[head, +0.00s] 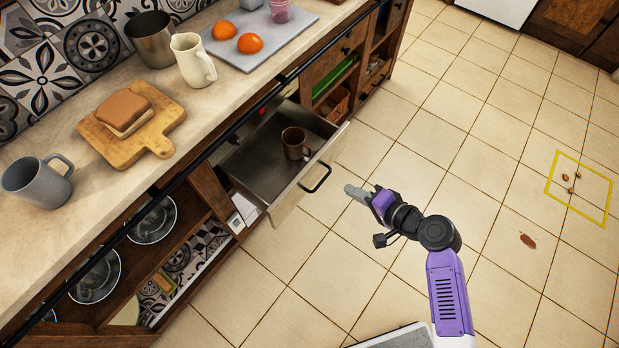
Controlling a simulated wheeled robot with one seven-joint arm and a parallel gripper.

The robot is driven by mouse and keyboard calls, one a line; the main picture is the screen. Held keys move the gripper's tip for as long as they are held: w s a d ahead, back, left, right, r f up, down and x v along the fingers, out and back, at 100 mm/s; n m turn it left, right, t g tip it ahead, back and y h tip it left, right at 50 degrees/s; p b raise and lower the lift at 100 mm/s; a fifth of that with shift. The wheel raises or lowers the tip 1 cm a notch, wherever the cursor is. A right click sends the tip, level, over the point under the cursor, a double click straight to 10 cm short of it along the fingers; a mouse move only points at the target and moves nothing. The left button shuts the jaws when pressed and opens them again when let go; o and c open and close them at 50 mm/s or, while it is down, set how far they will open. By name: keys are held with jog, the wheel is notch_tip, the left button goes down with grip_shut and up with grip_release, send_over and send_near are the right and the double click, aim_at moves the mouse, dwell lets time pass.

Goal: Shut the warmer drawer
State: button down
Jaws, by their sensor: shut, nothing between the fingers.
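The warmer drawer (247,161) is pulled out from under the counter. Its cream front panel (290,204) faces right and carries a dark bar handle (316,179). A brown mug (294,143) stands inside the drawer towards its far front corner. My gripper (350,190) is shut and empty. It is to the right of the drawer front in the picture, apart from the handle, with its fingers pointing towards it.
The counter (52,225) above holds a grey mug (38,184), a bread board (157,143), a pitcher (192,60) and a tray with oranges. The tiled floor is mostly clear; a yellow square (606,203) surrounds several small brown bits.

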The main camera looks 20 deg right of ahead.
jog(key=s+a+f+g+y, duration=0.1)
jog(key=s+a+y, duration=0.1)
jog(key=a, duration=0.1)
send_near(298, 183)
jog(key=x, duration=0.5)
jog(key=shift+s+f, duration=0.15)
jog(key=shift+f, duration=0.25)
jog(key=shift+w+a, duration=0.4)
jog(key=shift+w, duration=0.2)
jog(key=shift+w, duration=0.1)
jog(key=shift+w+a, duration=0.2)
jog(key=w+a+b, duration=0.9)
jog(key=w+a, duration=0.3)
jog(key=w, duration=0.5)
jog(key=shift+w+a+b, duration=0.2)
jog(key=shift+a+b, duration=0.1)
jog(key=shift+a, duration=0.1)
